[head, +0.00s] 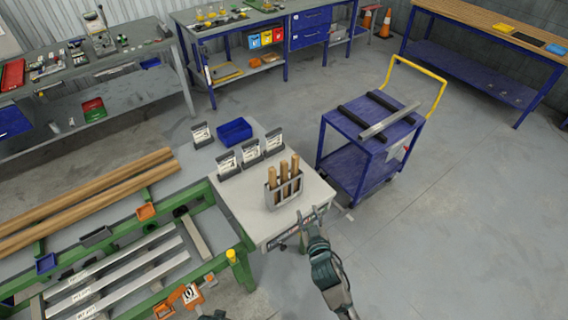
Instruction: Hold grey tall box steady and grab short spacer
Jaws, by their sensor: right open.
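A grey tall box (285,196) stands upright on the light end table (245,205), near its front right edge. Several wooden spacers stick up from it. The left one (272,176) shows the lowest top and the right one (295,166) the highest; I cannot tell their true lengths. My right gripper (279,240) is open and empty at the table's front edge, below and in front of the box, apart from it in the picture. A dark part at the bottom edge may belong to my left arm; its jaws cannot be made out.
Several labelled grey holders (250,152) and a blue bin (234,131) stand behind the box. The green roller frame (195,262) with long wooden bars (85,200) is at left. A blue cart (360,155) stands at right. Floor right of my right arm is clear.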

